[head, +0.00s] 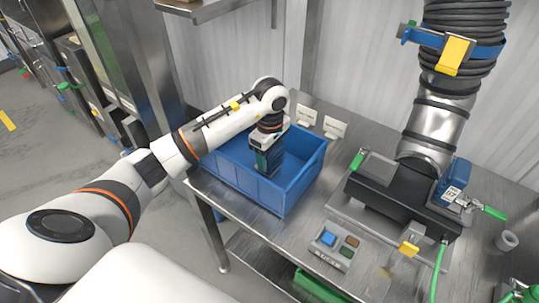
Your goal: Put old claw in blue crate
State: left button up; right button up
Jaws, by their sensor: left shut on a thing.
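The blue crate (283,196) stands on the metal table at its left end. My left arm reaches in from the left, and my left gripper (266,160) points down inside the crate. It is shut on a dark green and black piece, the old claw (262,164), which is partly hidden by the gripper and the crate's front wall. I cannot tell whether the claw touches the crate's floor. My right gripper is not in view.
A large machine with a ribbed hose (436,110) and black base (393,192) stands right of the crate. A button panel (338,246) sits at the table's front edge. Two small white signs (335,127) stand behind the crate. A grey ring (507,240) lies at the right.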

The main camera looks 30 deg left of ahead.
pick_arm(q)
jog(key=shift+f, duration=0.7)
jog(key=o, duration=1.4)
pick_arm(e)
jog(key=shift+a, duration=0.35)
